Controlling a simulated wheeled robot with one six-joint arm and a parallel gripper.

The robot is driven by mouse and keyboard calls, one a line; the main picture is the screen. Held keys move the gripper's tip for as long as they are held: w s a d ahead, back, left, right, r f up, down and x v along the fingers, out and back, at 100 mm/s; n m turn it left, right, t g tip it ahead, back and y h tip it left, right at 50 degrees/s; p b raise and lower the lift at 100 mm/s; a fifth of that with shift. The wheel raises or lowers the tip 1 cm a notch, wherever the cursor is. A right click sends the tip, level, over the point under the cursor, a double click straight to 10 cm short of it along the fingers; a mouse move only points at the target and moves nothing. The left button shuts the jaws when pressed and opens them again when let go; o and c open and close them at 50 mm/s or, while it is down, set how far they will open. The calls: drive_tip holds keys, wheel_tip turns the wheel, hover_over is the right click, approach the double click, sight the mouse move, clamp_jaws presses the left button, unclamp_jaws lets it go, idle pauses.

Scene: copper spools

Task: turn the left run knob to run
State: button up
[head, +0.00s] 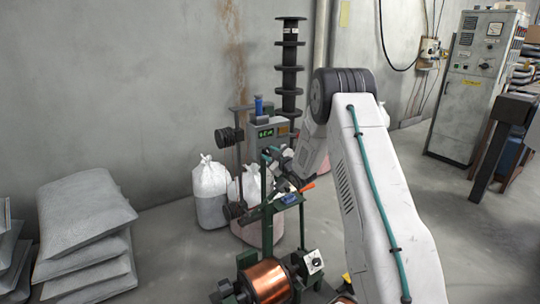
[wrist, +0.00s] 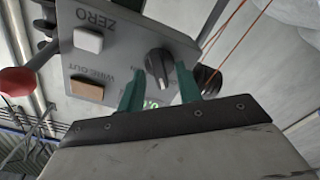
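The black knob (wrist: 158,66) sits on a grey panel (wrist: 120,50) in the wrist view, with a pale pointer mark on it. Part of a label shows beside it, partly hidden by a finger. My gripper (wrist: 160,76) is open, with its two teal fingers on either side of the knob; I cannot tell whether they touch it. In the head view my gripper (head: 275,155) is small, just in front of a grey box with a green display (head: 266,133). The knob itself is not clear there.
The panel also has a white button (wrist: 88,40) marked ZERO and a tan one (wrist: 87,89) marked WIRE OUT. A red ball (wrist: 18,80) is at the left. A copper spool (head: 268,282) and another knobbed box (head: 313,262) stand lower down. White sacks (head: 211,190) stand beside the machine.

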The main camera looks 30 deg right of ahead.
drive_tip(key=shift+w, duration=0.15)
clamp_jaws()
